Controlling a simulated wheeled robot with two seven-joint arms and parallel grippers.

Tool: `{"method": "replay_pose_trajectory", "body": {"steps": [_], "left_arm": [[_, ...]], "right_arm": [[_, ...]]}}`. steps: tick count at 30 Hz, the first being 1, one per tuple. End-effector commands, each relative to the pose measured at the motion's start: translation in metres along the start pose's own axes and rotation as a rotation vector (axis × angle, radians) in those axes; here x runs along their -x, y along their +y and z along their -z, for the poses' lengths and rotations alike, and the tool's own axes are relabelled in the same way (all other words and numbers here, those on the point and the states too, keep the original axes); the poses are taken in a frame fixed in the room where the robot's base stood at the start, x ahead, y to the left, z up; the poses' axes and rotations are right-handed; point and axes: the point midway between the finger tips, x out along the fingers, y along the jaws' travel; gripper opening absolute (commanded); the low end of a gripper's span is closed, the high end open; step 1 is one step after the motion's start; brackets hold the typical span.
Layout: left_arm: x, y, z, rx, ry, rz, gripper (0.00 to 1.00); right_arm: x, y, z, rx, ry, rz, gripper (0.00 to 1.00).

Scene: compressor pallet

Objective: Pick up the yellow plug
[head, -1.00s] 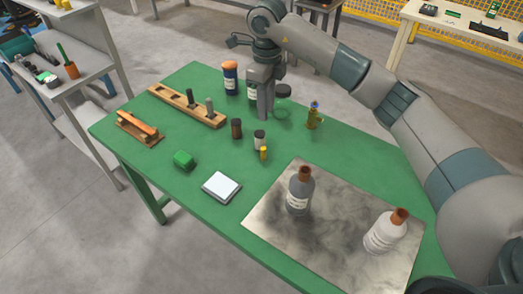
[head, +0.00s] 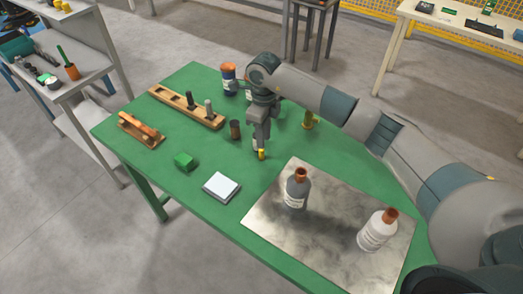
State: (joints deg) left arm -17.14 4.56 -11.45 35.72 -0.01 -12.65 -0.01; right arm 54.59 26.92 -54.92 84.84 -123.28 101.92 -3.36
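The small yellow plug (head: 261,155) stands upright on the green table (head: 215,228) near its middle. My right gripper (head: 258,146) points down right over the plug, and its fingers hide the plug's upper part. I cannot tell whether the fingers touch the plug or how far apart they are. The small white-capped vial behind the plug is mostly hidden by the gripper. My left gripper is not in view.
A dark vial (head: 235,129) stands close left of the gripper and a brass fitting (head: 310,120) to its right. A grey bottle (head: 297,190) and a white bottle (head: 377,232) stand on a metal sheet. A white box (head: 221,187) and green block (head: 185,160) lie left.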

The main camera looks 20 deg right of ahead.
Motion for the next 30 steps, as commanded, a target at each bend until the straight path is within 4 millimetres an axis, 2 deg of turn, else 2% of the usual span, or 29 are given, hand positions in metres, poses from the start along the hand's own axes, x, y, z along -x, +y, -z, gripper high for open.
{"method": "replay_pose_trajectory", "body": {"steps": [6,16,20,30], "left_arm": [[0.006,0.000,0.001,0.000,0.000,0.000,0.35],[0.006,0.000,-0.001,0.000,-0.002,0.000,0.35],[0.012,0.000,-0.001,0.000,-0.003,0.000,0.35],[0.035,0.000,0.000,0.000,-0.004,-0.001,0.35]], "right_arm": [[-0.015,0.000,0.000,0.001,0.000,0.000,0.24],[-0.016,0.000,0.000,0.001,0.000,0.000,0.24],[-0.020,0.000,-0.002,0.000,0.001,-0.001,0.24],[-0.057,0.000,-0.005,-0.001,0.002,-0.002,0.24]]}}
